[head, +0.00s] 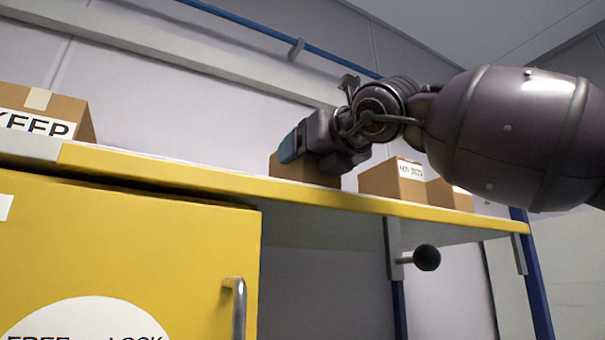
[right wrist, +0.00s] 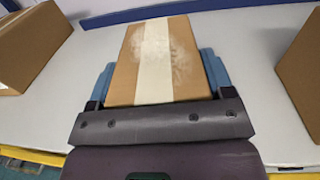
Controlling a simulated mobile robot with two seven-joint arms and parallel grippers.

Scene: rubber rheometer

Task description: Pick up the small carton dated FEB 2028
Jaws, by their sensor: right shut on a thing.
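My right gripper (head: 291,147) is over the leftmost of several small brown cartons on the yellow-edged shelf. This carton (head: 312,172) is partly covered by the gripper in the head view. In the right wrist view, the carton (right wrist: 185,50) with a pale tape strip sits between the blue fingers, and the gripper (right wrist: 158,75) is shut on it. No date label shows on it. A second small carton (head: 393,182) stands to its right with a white label too blurred to read surely. A third carton (head: 450,195) is partly behind that one. My left gripper is not in view.
The shelf (head: 200,176) has a yellow front edge. A larger box marked KEEP (head: 40,112) stands at the far left. Below are a yellow cabinet door (head: 130,250) with a metal handle (head: 238,305) and a black knob (head: 427,257). A blue rail (head: 250,22) runs along the wall.

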